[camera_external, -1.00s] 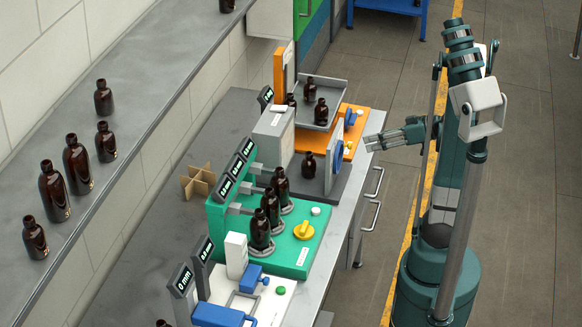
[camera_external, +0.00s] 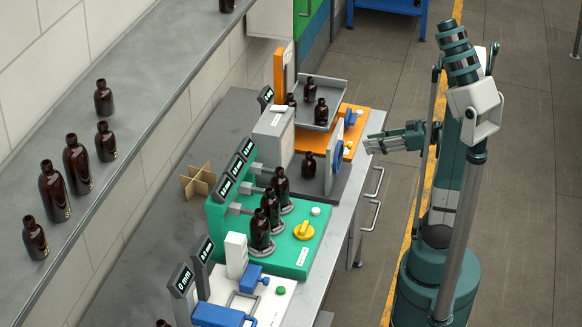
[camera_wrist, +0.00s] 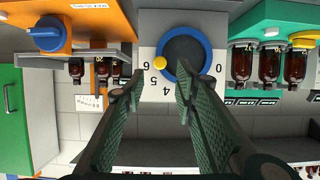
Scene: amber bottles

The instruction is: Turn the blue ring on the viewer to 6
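The viewer is a pale panel (camera_wrist: 204,24) with a blue ring (camera_wrist: 205,60) around a dark round window, near the top middle of the wrist view. A yellow knob (camera_wrist: 159,62) sits on the ring's left side, near the printed 6. Other printed numbers follow the ring's lower edge. In the external view the blue ring (camera_external: 338,158) faces the aisle. My gripper (camera_wrist: 158,88) is open and empty, its fingers spread below the ring in the wrist view. In the external view my gripper (camera_external: 371,144) is to the right of the ring, apart from it.
A green station (camera_external: 290,258) with several amber bottles and a yellow knob stands nearer the camera. An orange station (camera_external: 356,149) with a blue knob and a tray (camera_external: 335,91) stands beyond the viewer. The aisle floor (camera_external: 375,250) beside the bench is clear.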

